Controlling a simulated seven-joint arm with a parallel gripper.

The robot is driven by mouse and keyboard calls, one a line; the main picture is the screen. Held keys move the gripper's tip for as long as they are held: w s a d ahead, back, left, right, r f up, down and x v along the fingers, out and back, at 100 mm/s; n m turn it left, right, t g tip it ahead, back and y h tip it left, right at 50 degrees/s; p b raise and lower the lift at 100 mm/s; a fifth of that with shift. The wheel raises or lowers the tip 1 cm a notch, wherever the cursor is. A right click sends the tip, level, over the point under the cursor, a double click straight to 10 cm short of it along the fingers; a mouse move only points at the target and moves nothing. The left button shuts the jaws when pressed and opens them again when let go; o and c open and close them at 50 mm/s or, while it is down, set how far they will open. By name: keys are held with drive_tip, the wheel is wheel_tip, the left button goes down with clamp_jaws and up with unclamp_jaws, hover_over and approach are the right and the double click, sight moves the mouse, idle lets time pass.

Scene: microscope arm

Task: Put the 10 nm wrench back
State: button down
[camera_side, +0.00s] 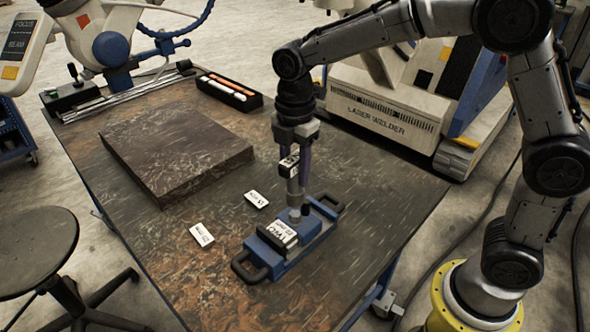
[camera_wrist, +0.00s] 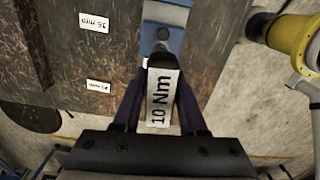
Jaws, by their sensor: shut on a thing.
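A dark slab (camera_side: 175,150) lies left on the worktable (camera_side: 300,300). Two white label cards (camera_side: 201,235) (camera_side: 256,199) lie flat. A black tray (camera_side: 229,92) holds white and orange pieces; silver rods (camera_side: 120,97) lie at the back left.

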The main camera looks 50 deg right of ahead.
drive_tip(key=shift+n, duration=0.4)
drive_tip(key=shift+d+n, duration=0.25)
drive_tip(key=shift+n, duration=0.05)
drive_tip(key=d+m, duration=0.2)
drive_tip(key=d, duration=1.7)
drive_tip(key=shift+w+d+f, duration=0.5)
drive_tip(key=shift+w+f, duration=1.6)
drive_tip(key=shift+f, duration=0.1)
drive_tip(key=shift+w+d+f, duration=0.55)
drive_tip(key=shift+w+f, duration=1.6)
drive_tip(key=shift+f, duration=0.1)
drive_tip(key=shift+w+d+f, duration=0.5)
drive_tip(key=shift+w+f, duration=1.6)
drive_tip(key=shift+f, duration=0.1)
drive_tip(key=shift+f, duration=0.1)
